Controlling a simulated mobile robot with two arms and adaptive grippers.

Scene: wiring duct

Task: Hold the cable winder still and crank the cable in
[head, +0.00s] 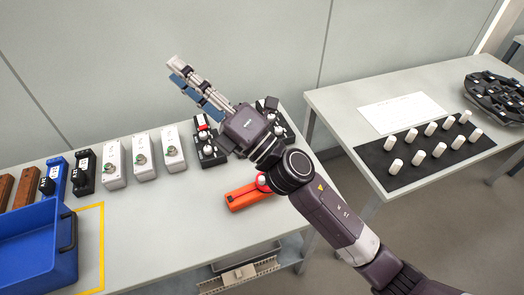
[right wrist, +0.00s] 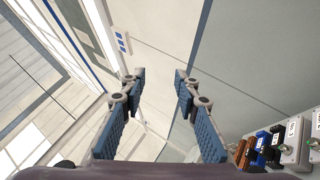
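An orange device (head: 245,195) with a round knob (head: 263,181) lies on the left table, under and beside my right arm; it looks like the cable winder, but part of it is hidden by my arm. I cannot make out a cable. My right gripper (head: 175,73) is raised above the back of the table, well away from the orange device, and points up and left at the wall. In the right wrist view my right gripper (right wrist: 160,74) has its two fingers apart with nothing between them. My left gripper is in neither view.
A blue bin (head: 38,250) stands at the table's left. White switch boxes (head: 144,157) and black devices (head: 208,147) line the back. A rail tray (head: 240,274) sits below the front edge. The right table holds a dark mat (head: 425,150) with several white cylinders.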

